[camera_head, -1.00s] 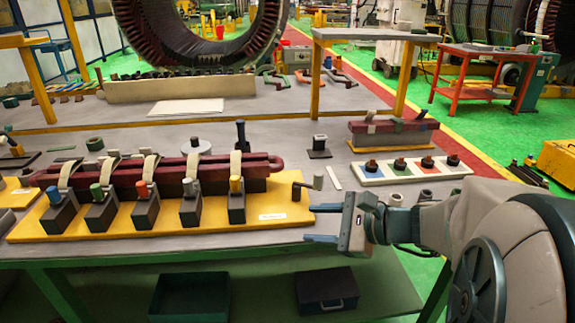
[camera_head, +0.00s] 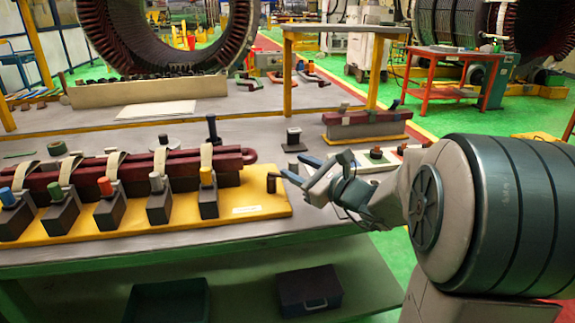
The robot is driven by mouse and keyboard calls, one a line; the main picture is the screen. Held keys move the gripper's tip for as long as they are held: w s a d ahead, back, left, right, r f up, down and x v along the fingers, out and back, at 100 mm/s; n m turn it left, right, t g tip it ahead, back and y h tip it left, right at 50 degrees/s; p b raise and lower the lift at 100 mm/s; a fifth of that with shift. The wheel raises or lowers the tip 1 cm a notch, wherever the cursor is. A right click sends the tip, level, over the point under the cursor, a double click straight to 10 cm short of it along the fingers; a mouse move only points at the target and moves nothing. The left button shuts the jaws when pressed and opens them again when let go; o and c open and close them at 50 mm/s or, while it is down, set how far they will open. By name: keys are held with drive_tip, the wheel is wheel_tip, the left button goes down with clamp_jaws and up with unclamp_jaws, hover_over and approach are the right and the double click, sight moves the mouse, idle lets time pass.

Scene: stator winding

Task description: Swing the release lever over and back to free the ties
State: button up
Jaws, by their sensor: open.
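The release lever (camera_head: 271,184) is a small dark brown post and arm at the right end of the yellow board (camera_head: 140,235). Cream ties (camera_head: 206,158) loop over the long dark red coil bars (camera_head: 228,162) on the board. Grey clamp blocks (camera_head: 159,207) with coloured knobs stand along the front of the bars. My gripper (camera_head: 295,167) is open and empty, its two blue-grey fingers pointing left, just right of the lever. The lever's light knob is not clearly visible, probably behind the lower finger. I cannot tell whether the finger touches the lever.
Behind my gripper are a small dark block (camera_head: 293,141) and a second red bar on a stand (camera_head: 365,122). A white strip of coloured pads (camera_head: 385,158) lies partly behind my arm. A dark upright post (camera_head: 212,130) stands behind the coil bars.

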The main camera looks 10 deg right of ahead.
sight(290, 164)
drive_tip(key=shift+x, duration=2)
clamp_jaws()
